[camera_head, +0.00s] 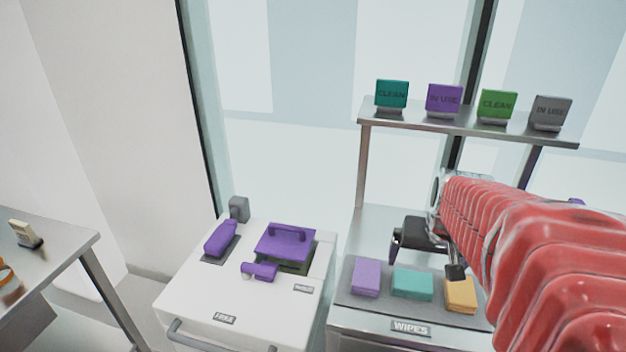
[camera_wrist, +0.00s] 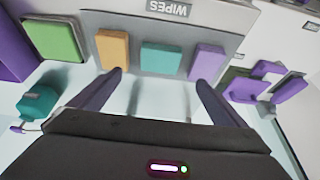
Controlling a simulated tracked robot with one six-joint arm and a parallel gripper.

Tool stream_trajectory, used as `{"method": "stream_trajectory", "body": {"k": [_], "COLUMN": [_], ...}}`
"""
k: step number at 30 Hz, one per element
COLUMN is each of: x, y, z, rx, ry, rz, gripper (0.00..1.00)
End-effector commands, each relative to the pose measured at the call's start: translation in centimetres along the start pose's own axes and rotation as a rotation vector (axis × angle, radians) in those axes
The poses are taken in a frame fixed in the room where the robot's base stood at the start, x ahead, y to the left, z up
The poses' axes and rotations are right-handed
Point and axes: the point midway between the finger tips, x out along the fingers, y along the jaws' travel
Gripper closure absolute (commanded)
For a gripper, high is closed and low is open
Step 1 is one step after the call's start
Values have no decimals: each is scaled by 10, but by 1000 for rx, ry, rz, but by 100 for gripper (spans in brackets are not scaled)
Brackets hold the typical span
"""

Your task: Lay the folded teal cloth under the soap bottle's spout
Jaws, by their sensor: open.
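The folded teal cloth (camera_head: 412,283) lies flat on a grey mat between a purple cloth (camera_head: 366,277) and a yellow-orange cloth (camera_head: 460,294). In the wrist view the teal cloth (camera_wrist: 162,58) shows just beyond and between the fingertips. My gripper (camera_head: 427,258) is open and empty, above and behind the row of cloths. Its two fingers (camera_wrist: 159,79) are apart in the wrist view, with nothing between them. A teal object (camera_wrist: 38,103) at the left of the wrist view may be the soap bottle; I cannot make out its spout. My red arm hides the counter's right side in the head view.
A WIPES label (camera_head: 411,328) marks the counter front. A raised shelf (camera_head: 470,128) with several coloured signs stands behind. A white cabinet (camera_head: 200,300) with purple items is on the left. In the wrist view a green block (camera_wrist: 52,40) sits left of the cloths.

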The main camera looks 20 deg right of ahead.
Motion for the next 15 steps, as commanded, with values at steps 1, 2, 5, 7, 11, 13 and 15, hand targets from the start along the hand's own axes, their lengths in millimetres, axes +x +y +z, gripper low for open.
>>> {"method": "stream_trajectory", "body": {"k": [1,2,5,7,11,13,15], "x": [0,0,0,0,-1,-5,-10], "y": [0,0,0,0,-3,-10,-22], "z": [0,0,0,0,1,3,8], "rx": [0,0,0,0,-7,-22,-47], "ry": [0,0,0,0,2,5,10], "rz": [0,0,0,0,-3,-9,-19], "gripper": [4,4,4,4,4,4,4]}}
